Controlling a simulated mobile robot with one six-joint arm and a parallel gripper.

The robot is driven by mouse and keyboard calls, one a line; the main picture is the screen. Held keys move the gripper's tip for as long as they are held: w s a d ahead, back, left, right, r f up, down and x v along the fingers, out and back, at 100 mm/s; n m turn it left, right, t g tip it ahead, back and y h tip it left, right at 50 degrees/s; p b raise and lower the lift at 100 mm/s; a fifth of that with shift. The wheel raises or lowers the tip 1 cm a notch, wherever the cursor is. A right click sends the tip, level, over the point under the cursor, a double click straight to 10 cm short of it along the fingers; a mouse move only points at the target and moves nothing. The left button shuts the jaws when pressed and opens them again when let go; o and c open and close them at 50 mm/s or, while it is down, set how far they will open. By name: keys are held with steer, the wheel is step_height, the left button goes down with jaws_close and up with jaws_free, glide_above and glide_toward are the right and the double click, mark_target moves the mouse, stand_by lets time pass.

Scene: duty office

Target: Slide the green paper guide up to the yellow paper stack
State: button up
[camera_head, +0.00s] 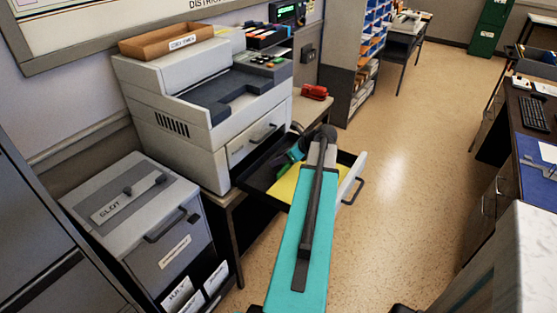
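The yellow paper stack (285,184) lies in the pulled-out drawer (347,186) of the grey copier (205,110). My teal arm reaches over the drawer and covers the right part of the stack. A small teal-green and dark shape shows beside the far edge of the stack; I cannot tell whether it is the green paper guide or part of my wrist. My gripper's fingers are too small and hidden to make out, so I cannot tell whether they are open or touching anything.
A grey box-like unit (130,205) with a handle stands at left of the copier. A red stapler-like object (314,92) lies on the counter behind. A desk with a keyboard (533,114) is at right. The floor (420,130) between is clear.

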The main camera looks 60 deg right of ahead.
steer(key=shift+w+f, duration=0.25)
steer(key=shift+f, duration=0.05)
jaws_close()
steer(key=shift+s+r+p, duration=0.15)
steer(key=shift+p, duration=0.4)
jaws_free()
